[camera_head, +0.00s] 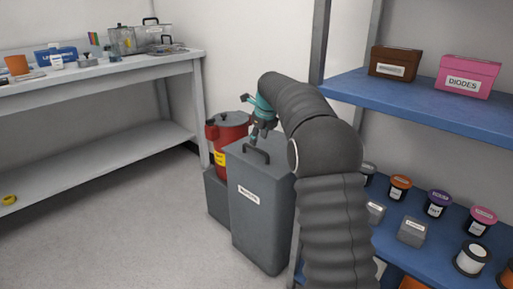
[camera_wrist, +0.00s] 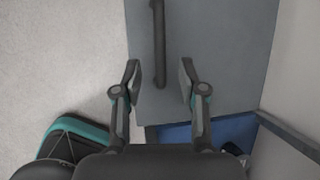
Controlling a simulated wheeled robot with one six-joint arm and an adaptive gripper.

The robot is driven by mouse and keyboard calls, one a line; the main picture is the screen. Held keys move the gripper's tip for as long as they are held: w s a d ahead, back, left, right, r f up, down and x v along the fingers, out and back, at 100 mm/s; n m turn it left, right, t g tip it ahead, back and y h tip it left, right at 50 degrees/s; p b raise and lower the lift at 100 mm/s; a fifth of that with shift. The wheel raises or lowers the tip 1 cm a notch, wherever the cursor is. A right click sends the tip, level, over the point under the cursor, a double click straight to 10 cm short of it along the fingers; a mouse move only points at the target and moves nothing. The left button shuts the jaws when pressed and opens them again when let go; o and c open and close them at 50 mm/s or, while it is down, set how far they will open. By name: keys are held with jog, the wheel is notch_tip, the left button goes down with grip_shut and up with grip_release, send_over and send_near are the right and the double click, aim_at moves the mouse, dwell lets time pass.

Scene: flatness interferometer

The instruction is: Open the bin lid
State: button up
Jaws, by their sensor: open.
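The tall grey bin (camera_head: 261,220) stands on the floor beside the shelf rack, with a white label on its front. Its flat grey lid (camera_head: 276,163) lies closed on top and also fills the middle of the wrist view (camera_wrist: 225,60). A dark bar handle (camera_head: 257,155) rises from the lid; in the wrist view the handle (camera_wrist: 158,45) runs lengthwise. My gripper (camera_head: 256,136) is over the lid, pointing down at the handle. In the wrist view my gripper (camera_wrist: 160,82) is open, with the handle's near end between the fingertips. I cannot tell whether they touch it.
A red canister (camera_head: 230,135) stands behind the bin, left of it. The blue shelf rack (camera_head: 440,105) with boxes and spools is close on the right. A white workbench (camera_head: 100,75) stands at the left. The floor in front is clear.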

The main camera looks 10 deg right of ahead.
aim_at(256, 148)
jog(key=shift+x, duration=2.7)
jog(key=shift+c, duration=0.2)
grip_shut()
